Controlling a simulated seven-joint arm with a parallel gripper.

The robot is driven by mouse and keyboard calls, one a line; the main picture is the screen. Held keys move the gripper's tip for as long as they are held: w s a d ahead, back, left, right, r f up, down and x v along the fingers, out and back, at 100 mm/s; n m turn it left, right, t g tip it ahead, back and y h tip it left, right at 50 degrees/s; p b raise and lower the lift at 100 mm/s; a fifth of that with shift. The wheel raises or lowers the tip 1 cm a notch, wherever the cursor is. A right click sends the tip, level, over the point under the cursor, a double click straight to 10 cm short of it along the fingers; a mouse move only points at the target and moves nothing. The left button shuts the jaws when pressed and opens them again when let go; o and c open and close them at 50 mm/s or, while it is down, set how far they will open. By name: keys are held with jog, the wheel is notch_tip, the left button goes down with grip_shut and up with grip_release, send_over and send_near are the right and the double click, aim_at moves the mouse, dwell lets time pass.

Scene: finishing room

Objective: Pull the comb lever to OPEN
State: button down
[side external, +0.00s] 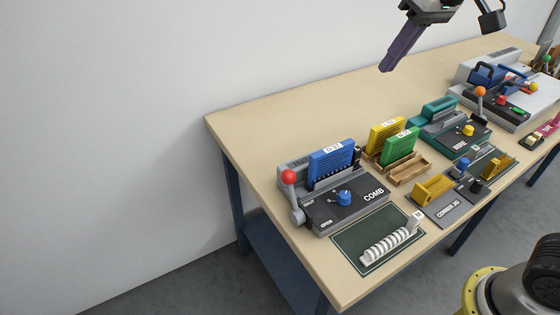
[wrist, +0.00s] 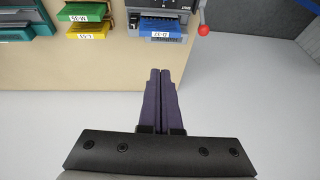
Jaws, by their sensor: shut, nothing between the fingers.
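The comb machine (side external: 345,205), grey with a "COMB" label, sits near the left end of the table. Its lever has a red ball knob (side external: 289,176) on the left side, standing upright near the "SHUT" mark, with "OPEN" marked nearer the front edge. The knob also shows in the wrist view (wrist: 204,30), at the top right. A blue block (side external: 332,162) stands in the machine. My gripper (side external: 386,68) is shut and empty, high above the back of the table, well apart from the lever. Its dark purple fingers (wrist: 160,72) lie together in the wrist view.
A yellow block (side external: 386,136) and a green block (side external: 400,147) stand right of the comb machine. The teal "WIRE" machine (side external: 452,132) is farther right. A white comb (side external: 390,244) lies on a dark mat (side external: 350,244) in front. The table's back left is clear.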

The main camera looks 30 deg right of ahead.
jog(key=w+a+f+n+g, duration=0.2)
jog(key=w+a+f+g, duration=0.1)
jog(key=w+a+f, duration=1)
notch_tip(320, 180, down, 2)
jog(key=shift+a+f, duration=0.1)
jog(key=shift+a, duration=1.15)
notch_tip(320, 180, down, 9)
jog(key=s, duration=0.3)
jog(key=shift+d, duration=0.1)
